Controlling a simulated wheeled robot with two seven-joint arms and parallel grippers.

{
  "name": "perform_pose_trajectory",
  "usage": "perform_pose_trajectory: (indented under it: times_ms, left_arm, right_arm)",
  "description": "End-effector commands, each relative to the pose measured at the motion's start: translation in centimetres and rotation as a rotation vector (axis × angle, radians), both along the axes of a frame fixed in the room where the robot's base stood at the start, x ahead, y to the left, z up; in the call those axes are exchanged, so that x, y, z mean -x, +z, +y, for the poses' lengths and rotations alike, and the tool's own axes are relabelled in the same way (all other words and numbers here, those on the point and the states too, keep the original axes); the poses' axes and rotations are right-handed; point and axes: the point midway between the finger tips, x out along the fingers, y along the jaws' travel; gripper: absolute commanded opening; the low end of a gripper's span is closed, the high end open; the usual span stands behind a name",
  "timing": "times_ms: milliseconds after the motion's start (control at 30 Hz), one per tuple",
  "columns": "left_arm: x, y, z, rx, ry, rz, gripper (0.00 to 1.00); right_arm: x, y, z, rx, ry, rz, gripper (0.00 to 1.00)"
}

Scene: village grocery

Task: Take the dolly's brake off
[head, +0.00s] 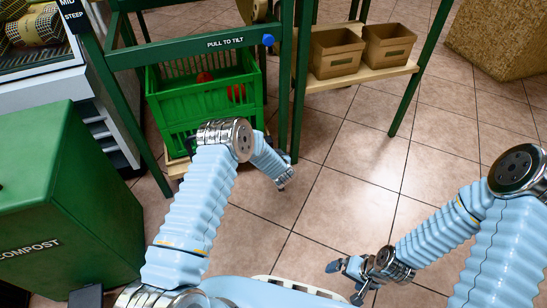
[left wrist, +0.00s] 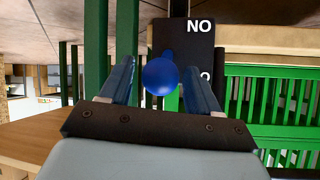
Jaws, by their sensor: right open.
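In the head view my left arm hides much of that low area. My right gripper (head: 345,282) is open and empty above the floor.
Green crates (head: 205,100) with red items stand within the frame. A green compost bin (head: 65,215) is at the left. Cardboard boxes (head: 336,52) sit on a low wooden shelf (head: 345,76) behind. The tiled floor (head: 350,190) between and right is clear.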

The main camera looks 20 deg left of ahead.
Motion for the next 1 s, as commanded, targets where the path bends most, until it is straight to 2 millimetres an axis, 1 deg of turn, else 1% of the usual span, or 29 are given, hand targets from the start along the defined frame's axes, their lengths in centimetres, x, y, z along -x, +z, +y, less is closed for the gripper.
perform_pose_trajectory:
  times_ms: [233,367,467,700,800,900,1000]
  left_arm:
    - [0.2,-0.1,-0.1,0.002,-0.002,0.005,0.62]
    - [1.1,0.7,-0.6,0.003,-0.004,0.006,0.62]
    - [2.6,1.9,-1.3,0.002,-0.004,0.006,0.62]
    - [7.2,5.2,-3.4,0.002,-0.004,0.005,0.62]
    - [8.6,6.2,-4.1,0.001,-0.004,0.004,0.62]
    - [9.7,7.0,-4.5,0.001,-0.002,0.004,0.62]
    - [10.3,7.4,-4.8,0.002,0.000,0.003,0.62]
  right_arm:
    - [0.0,0.0,0.0,0.000,0.000,0.000,1.00]
    - [0.0,0.4,0.0,0.000,0.000,-0.001,1.00]
    - [0.0,0.9,-0.1,0.001,-0.002,-0.001,1.00]
    - [-0.1,1.8,-0.2,0.005,-0.003,-0.004,1.00]
    - [-0.1,2.0,-0.2,0.005,-0.003,-0.005,1.00]
    - [-0.1,2.2,-0.2,0.006,-0.004,-0.004,1.00]
    - [-0.1,2.2,-0.2,0.006,-0.004,-0.004,1.00]
